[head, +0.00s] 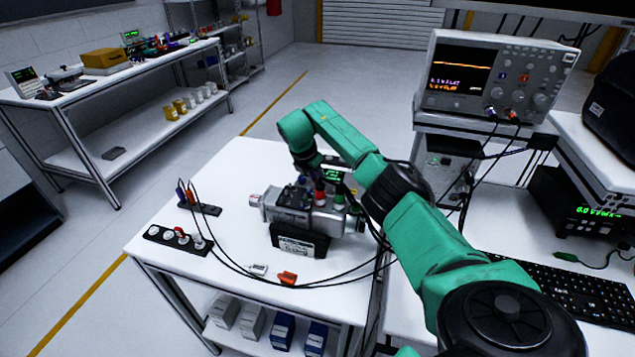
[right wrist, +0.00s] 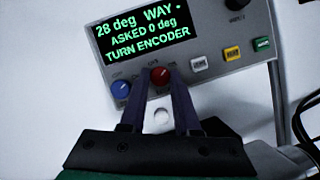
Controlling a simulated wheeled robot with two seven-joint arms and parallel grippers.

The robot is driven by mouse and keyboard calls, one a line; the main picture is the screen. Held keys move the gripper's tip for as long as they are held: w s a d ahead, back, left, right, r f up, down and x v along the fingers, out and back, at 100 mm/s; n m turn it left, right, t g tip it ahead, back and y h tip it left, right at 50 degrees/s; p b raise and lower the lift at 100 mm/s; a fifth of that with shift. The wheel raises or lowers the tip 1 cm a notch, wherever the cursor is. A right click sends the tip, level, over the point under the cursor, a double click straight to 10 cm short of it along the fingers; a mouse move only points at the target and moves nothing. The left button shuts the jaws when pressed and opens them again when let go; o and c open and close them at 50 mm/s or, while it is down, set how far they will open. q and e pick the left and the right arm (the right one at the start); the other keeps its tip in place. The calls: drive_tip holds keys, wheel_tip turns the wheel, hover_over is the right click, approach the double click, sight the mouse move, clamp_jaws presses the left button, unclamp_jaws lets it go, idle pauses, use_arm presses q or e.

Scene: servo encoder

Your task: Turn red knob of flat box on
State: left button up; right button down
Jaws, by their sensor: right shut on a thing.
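In the right wrist view the flat grey box (right wrist: 218,45) has a dark screen (right wrist: 145,32) with green text reading "28 deg WAY -", "ASKED 0 deg", "TURN ENCODER". The red knob (right wrist: 161,76) sits below the screen, between the purple fingers of my right gripper (right wrist: 160,88). The gripper is shut on it. A blue knob (right wrist: 121,90) is just left of the fingers. In the head view my green right arm reaches over the table; its gripper (head: 305,172) is small and partly hidden, and the box's green screen (head: 331,173) shows behind it. My left gripper is not in view.
White, yellow and green buttons (right wrist: 263,43) line the box's right side. A metal servo unit (head: 290,212) on a dark stand and several black cables are on the white table (head: 160,250). An oscilloscope (head: 495,75) stands right.

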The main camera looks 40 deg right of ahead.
drive_tip(key=shift+r+m, duration=0.1)
drive_tip(key=shift+m, duration=0.3)
drive_tip(key=c, duration=0.6)
unclamp_jaws()
drive_tip(key=b+v, duration=0.1)
drive_tip(key=v, duration=0.6)
drive_tip(key=b+v, duration=0.1)
drive_tip(key=v, duration=0.6)
drive_tip(key=shift+w+a+r, duration=0.2)
drive_tip(key=shift+r, duration=0.05)
drive_tip(key=shift+r, duration=0.1)
